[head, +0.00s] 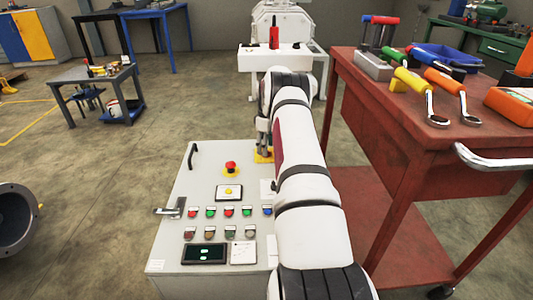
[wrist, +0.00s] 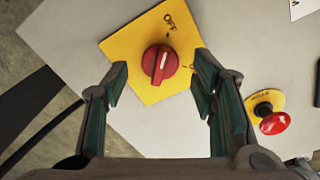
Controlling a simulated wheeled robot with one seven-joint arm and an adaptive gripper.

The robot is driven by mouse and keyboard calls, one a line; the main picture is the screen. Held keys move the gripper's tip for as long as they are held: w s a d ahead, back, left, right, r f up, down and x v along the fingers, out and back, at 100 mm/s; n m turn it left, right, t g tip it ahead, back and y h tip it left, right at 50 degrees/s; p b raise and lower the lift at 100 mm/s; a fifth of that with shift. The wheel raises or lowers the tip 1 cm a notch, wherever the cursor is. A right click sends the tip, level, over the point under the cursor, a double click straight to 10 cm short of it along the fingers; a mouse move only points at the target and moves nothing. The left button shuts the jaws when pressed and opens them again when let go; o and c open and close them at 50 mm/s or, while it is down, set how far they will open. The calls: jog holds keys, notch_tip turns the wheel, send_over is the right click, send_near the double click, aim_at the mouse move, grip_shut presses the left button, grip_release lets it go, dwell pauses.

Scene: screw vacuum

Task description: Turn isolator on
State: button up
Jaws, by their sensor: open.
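The isolator is a red rotary knob (wrist: 158,64) on a yellow plate (wrist: 150,92) in the wrist view. The white mark on the knob points up toward the printed word OFF. My gripper (wrist: 161,70) is open, with one finger on each side of the knob and clear space between fingers and knob. In the head view the yellow plate (head: 262,158) shows at the right of the grey control panel (head: 172,245). My gripper (head: 263,140) is over it there, and my arm hides part of the panel and the knob.
A red emergency stop (head: 231,167) sits left of the isolator; it also shows in the wrist view (wrist: 274,122). Several coloured buttons and a lever handle (head: 170,210) are on the panel. A red tool cart (head: 400,150) stands close on the right.

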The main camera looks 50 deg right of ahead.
jog(key=shift+f, duration=0.95)
